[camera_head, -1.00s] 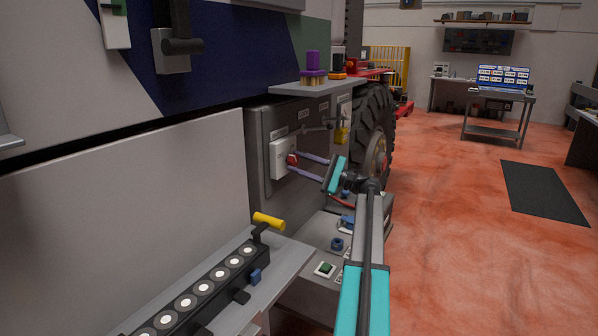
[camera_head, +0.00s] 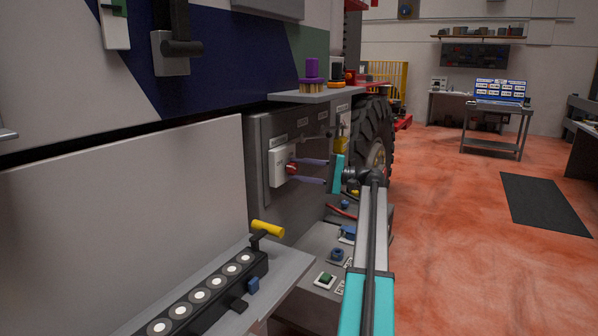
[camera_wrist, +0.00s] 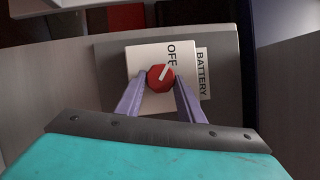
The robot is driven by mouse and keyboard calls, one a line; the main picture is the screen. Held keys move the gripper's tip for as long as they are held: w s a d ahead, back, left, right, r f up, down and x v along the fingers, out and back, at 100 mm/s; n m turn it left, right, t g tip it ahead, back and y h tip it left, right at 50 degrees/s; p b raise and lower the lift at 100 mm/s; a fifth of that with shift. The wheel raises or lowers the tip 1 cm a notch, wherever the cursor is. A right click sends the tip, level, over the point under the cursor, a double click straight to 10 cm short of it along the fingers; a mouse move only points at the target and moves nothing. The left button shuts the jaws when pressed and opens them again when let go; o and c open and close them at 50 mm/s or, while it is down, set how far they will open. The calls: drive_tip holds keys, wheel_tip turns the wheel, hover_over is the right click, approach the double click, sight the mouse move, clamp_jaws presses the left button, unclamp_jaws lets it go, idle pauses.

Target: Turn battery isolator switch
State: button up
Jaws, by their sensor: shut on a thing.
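The battery isolator switch is a red round knob (camera_wrist: 158,79) with a white pointer line, on a white plate (camera_wrist: 140,58). In the wrist view its pointer slants up and right, close to the printed word OFF; a BATTERY label (camera_wrist: 202,74) sits beside the plate. In the head view the white plate (camera_head: 277,166) is on the grey panel, with the red knob (camera_head: 290,168) on its right side. My gripper (camera_wrist: 160,80) has its two purple fingers on opposite sides of the knob, shut on it. It comes from the right in the head view (camera_head: 296,170).
A shelf (camera_head: 300,96) with a purple-topped item juts out above the panel. A yellow-handled lever (camera_head: 267,228) and a row of white round buttons stand at lower left. A green button box (camera_head: 325,280) is below. A large tyre (camera_head: 372,130) stands behind; red floor is open at right.

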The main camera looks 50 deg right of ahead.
drive_tip(key=o, duration=1.1)
drive_tip(key=shift+c, duration=0.2)
drive_tip(key=v, duration=1.3)
drive_tip(key=shift+s+d+b, duration=0.2)
drive_tip(key=shift+s+b, duration=0.15)
drive_tip(key=shift+b, duration=0.05)
drive_tip(key=shift+f, duration=0.15)
